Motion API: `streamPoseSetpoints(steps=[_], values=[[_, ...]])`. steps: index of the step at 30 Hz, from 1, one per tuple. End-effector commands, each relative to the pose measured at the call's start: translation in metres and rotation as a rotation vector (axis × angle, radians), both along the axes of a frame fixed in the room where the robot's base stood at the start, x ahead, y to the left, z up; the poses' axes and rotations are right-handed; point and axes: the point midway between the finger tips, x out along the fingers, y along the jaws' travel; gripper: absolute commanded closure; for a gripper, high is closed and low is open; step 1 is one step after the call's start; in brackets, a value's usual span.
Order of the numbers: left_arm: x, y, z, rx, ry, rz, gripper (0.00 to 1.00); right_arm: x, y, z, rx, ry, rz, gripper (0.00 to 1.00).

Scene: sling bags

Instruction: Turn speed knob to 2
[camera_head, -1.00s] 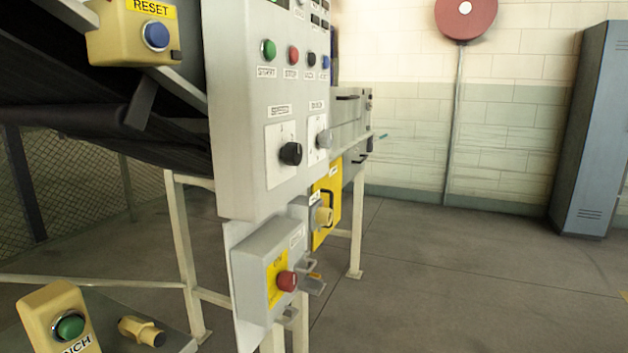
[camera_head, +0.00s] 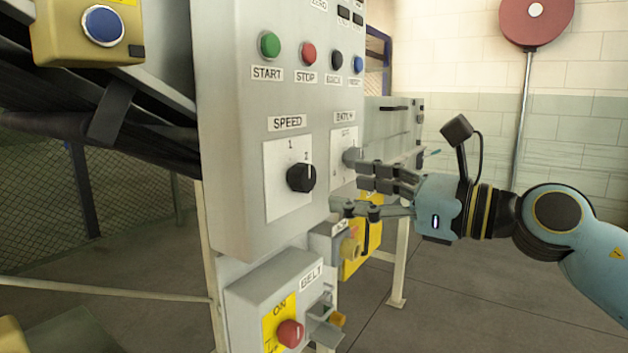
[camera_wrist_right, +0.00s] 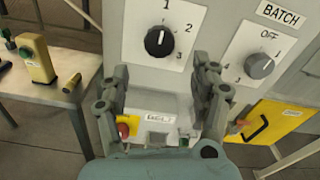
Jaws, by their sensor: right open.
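The speed knob (camera_head: 301,177) is black with a white pointer line, on a white plate below the SPEED label of the grey control panel. In the right wrist view the speed knob (camera_wrist_right: 159,42) has 1, 2 and 3 around it, and its pointer stands roughly upright, toward 1. My right gripper (camera_head: 350,190) is open, just right of the knob and a little lower, apart from it. In its wrist view the right gripper (camera_wrist_right: 162,70) has its fingers spread, with the knob beyond and between them. My left gripper is not in view.
The BATCH knob (camera_wrist_right: 259,66) sits right of the speed knob, partly behind my fingers in the head view. START (camera_head: 270,45) and STOP (camera_head: 308,54) buttons are above. A red button (camera_head: 290,333) on the BELT box is below. Open floor lies to the right.

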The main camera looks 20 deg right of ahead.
Motion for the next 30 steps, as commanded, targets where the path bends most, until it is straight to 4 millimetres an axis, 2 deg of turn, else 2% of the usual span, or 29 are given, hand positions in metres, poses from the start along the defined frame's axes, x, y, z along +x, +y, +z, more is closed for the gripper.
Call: streamPoseSetpoints(steps=[6,12,24,25,30], values=[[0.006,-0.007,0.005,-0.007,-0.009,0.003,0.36,0.031,0.024,0.002,0.009,-0.001,-0.001,0.36],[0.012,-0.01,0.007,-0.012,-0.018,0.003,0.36,0.053,0.041,0.001,0.005,0.001,-0.001,0.36],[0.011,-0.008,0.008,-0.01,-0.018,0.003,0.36,0.06,0.047,0.0,0.002,0.001,0.0,0.36],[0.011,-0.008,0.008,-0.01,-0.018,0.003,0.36,0.06,0.047,0.0,0.002,0.001,0.0,0.37],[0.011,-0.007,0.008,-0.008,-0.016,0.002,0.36,0.06,0.047,0.0,0.002,0.001,0.0,0.6]])
